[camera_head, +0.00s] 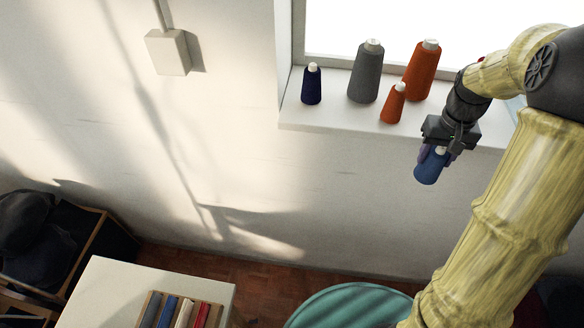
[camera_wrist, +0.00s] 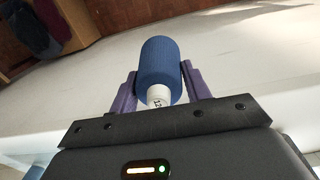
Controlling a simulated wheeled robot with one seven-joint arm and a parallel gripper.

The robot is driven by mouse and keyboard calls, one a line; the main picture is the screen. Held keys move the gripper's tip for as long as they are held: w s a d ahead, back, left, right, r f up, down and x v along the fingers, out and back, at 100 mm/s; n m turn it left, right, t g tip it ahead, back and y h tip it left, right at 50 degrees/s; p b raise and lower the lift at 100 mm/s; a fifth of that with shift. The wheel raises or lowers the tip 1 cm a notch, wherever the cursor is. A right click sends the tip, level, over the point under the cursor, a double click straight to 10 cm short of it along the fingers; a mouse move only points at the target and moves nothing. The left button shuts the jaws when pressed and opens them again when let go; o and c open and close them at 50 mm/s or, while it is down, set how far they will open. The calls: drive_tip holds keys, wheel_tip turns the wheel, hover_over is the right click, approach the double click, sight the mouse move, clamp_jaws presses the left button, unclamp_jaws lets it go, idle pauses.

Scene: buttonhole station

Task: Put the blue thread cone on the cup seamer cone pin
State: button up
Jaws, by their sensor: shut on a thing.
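A blue thread cone (camera_head: 428,168) is held in my gripper (camera_head: 436,154), in the air just below and in front of the window sill. In the wrist view the blue cone (camera_wrist: 160,70) sits between the two purple fingers of my gripper (camera_wrist: 159,85), its white numbered tip toward the camera. The fingers are shut on its sides. A darker navy cone (camera_head: 311,86) stands on the sill at the left. I cannot make out the cup seamer or its cone pin in either view.
A grey cone (camera_head: 366,72), a large orange cone (camera_head: 422,70) and a small orange cone (camera_head: 392,104) stand on the window sill (camera_head: 340,120). Below are a white table (camera_head: 110,280) with a box of coloured items and a round teal surface (camera_head: 350,306).

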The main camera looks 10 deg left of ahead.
drive_tip(key=a+f+b, duration=0.1)
drive_tip(key=a+f, duration=0.3)
drive_tip(key=f, duration=1)
drive_tip(key=a+f, duration=0.4)
drive_tip(key=f, duration=1.1)
drive_tip(key=shift+f+b, duration=0.2)
drive_tip(key=shift+b, duration=0.15)
drive_tip(key=shift+a, duration=0.2)
